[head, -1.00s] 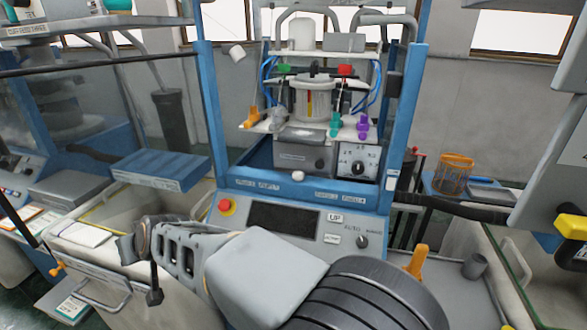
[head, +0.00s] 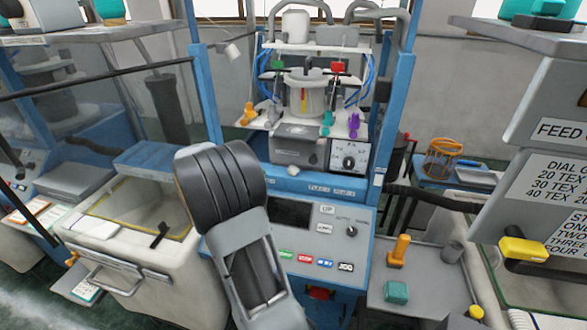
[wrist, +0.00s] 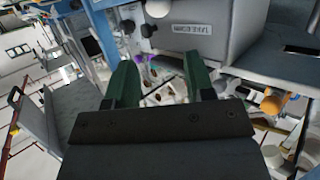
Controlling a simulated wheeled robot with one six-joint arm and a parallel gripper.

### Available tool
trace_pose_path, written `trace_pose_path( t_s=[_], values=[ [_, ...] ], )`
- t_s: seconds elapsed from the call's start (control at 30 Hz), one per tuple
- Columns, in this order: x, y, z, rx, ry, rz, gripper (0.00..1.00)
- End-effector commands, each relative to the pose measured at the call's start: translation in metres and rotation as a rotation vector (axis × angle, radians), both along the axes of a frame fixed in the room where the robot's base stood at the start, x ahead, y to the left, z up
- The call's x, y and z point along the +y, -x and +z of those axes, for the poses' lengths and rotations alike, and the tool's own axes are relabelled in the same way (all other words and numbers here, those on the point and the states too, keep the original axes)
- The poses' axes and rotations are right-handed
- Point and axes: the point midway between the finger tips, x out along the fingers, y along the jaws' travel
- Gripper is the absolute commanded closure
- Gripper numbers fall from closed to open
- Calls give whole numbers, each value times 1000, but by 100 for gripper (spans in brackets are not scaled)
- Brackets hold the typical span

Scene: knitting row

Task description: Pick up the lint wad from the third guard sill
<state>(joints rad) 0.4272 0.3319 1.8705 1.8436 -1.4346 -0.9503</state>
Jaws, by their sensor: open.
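A small white wad (head: 292,170), which looks like the lint wad, rests on the blue sill (head: 313,181) at the front of the middle knitting machine. It lies below the grey box with the dial. The sill's left part is hidden behind my raised arm in the head view, and its labels are too small to read surely. My gripper (wrist: 161,82) shows only in the wrist view, its two green fingers apart with nothing held between them. I cannot make out the wad in the wrist view.
A grey box with a take-down label (wrist: 193,29) is close beyond my gripper. An orange peg (head: 399,250) and a teal block (head: 396,292) stand on a grey side shelf. A large grey feed cabinet (head: 535,170) is at the right, and a cream bin (head: 130,262) at the left.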

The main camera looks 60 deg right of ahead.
Motion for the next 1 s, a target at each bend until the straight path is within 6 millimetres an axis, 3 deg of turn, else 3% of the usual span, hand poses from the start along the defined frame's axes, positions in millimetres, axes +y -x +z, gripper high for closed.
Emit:
trace_pose_path(
  t_s=[0.3, 0.63, 1.0],
  values=[
    [-46, 25, -15, 3, -1, -6, 51],
    [-64, 34, -21, 2, 0, -4, 51],
    [-101, 52, -34, 1, -2, -3, 51]
  ],
)
